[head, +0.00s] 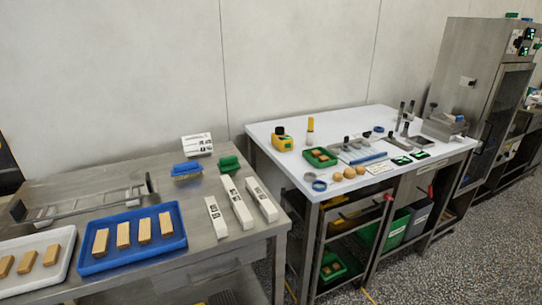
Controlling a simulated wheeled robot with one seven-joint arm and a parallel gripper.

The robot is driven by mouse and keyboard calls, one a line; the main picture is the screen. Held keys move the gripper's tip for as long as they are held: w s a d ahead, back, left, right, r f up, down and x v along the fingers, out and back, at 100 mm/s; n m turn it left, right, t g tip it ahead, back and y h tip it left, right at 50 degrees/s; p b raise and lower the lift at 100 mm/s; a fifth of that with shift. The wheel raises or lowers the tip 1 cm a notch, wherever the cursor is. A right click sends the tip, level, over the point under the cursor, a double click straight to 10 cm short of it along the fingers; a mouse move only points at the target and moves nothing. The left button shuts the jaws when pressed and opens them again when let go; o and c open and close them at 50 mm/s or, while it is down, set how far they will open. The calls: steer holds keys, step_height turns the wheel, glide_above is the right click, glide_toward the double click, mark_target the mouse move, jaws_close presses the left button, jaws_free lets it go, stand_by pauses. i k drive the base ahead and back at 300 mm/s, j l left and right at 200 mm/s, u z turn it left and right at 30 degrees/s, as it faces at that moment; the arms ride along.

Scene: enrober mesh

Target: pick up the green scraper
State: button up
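A small green handled item (229,165), which looks like the green scraper, rests on the steel table (115,176) near its back right corner, close to the wall. A similar blue item (186,170) lies just to its left. The green item's exact shape is too small to make out. Nothing visible touches or covers it. My gripper is not in view, and no part of my arm shows.
White printed boxes (238,203) lie in front of the green item. A small sign (197,144) stands behind. A blue tray (131,262) and a white tray (66,240) hold bars. A cluttered white-topped table (285,155) stands right.

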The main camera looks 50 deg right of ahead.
mark_target(225, 164)
steer(key=j+z, duration=0.15)
steer(key=z, duration=0.55)
